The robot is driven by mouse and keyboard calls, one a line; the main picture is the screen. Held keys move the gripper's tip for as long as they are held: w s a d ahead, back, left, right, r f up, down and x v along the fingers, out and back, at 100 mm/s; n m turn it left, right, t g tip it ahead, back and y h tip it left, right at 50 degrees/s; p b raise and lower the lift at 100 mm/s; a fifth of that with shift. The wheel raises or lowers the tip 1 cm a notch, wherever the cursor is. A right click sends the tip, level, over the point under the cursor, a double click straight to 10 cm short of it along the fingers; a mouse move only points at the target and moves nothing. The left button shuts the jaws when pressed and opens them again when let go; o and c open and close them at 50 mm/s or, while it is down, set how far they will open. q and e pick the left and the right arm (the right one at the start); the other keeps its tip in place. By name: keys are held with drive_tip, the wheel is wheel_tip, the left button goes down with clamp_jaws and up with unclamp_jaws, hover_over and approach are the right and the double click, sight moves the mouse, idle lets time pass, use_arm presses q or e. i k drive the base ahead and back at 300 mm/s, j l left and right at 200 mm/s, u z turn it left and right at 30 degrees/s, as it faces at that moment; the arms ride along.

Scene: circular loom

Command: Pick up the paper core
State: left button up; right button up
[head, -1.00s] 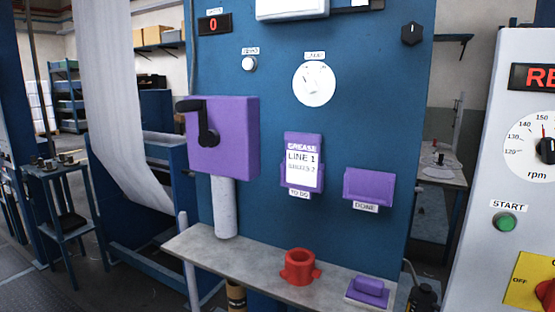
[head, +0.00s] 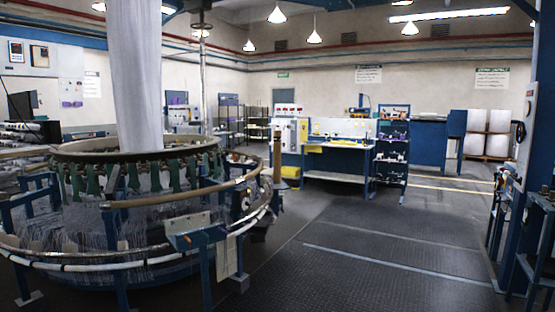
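I cannot make out a paper core for certain in the head view. A narrow upright brown, tube-like thing (head: 277,158) stands at the right side of the round loom (head: 150,262). It is too small to tell whether it is a core or a post. Neither of my grippers is in view.
The loom, with its rails and white fabric tube (head: 138,75), fills the left. A blue-framed workbench (head: 340,147) and a shelf rack (head: 392,155) stand further back. Wrapped white rolls (head: 488,133) stand at the back right. Dark floor (head: 385,240) is clear in the middle and right.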

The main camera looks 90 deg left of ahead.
sight(276, 134)
drive_tip(key=u, duration=2.85)
drive_tip(key=z, duration=2.6)
drive_tip(key=u, duration=2.6)
drive_tip(key=i+z, duration=0.3)
